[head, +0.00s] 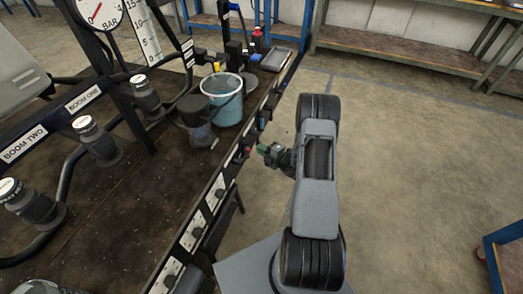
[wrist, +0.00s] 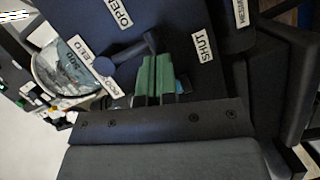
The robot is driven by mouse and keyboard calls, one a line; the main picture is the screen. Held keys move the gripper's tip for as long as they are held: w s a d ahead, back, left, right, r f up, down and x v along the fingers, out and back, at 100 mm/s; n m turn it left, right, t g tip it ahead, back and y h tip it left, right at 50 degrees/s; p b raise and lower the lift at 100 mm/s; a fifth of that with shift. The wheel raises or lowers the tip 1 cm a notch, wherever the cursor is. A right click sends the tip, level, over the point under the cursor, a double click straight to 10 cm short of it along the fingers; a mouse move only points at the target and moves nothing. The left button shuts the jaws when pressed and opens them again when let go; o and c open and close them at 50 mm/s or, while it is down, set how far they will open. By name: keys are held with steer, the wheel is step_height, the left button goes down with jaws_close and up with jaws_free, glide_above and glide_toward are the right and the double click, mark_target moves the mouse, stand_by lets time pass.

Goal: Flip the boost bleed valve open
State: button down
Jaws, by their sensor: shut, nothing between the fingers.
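My gripper (wrist: 155,62) is shut and empty, its green fingers side by side in the wrist view. Just past the fingertips is a dark blue valve lever (wrist: 128,54) on a dark panel. It has a round boss at its left and a short bent end at its right, close to the fingertips; I cannot tell whether they touch. An OPEN label (wrist: 119,12) is above the lever and a SHUT label (wrist: 205,43) is to its right. A partly hidden label ending in BLEED (wrist: 90,70) is at the left. In the head view my gripper (head: 264,149) faces the bench's front rail.
The rail (head: 205,205) carries several small controls on white plates. A blue bucket (head: 224,105) stands on the bench behind, with bottles and a tray (head: 275,59) further back. BOOM ONE and BOOM TWO hoses are at the left.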

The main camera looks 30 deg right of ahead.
steer(key=shift+w+d+f+n+b, duration=0.2)
steer(key=shift+n+b, duration=0.15)
steer(key=shift+n, duration=0.15)
steer(key=w+d+r+n+t+y+b, duration=0.1)
steer(key=n+b, duration=0.3)
steer(key=n, duration=0.4)
steer(key=w+d+r+n+t+y+b, duration=0.1)
steer(key=w+d+n+y+b, duration=0.2)
steer(key=n, duration=0.5)
steer(key=shift+w+d+r+n+y+b, duration=0.3)
steer(key=shift+w+d+b, duration=0.15)
steer(key=shift+d, duration=0.2)
steer(key=shift+r, duration=0.15)
stand_by(0.4)
steer(key=a+f+v, duration=0.1)
steer(key=f+v, duration=0.1)
steer(key=v, duration=1.1)
steer(key=shift+a+f+p, duration=0.2)
steer(key=shift+f+p, duration=0.05)
steer(key=shift+p, duration=0.2)
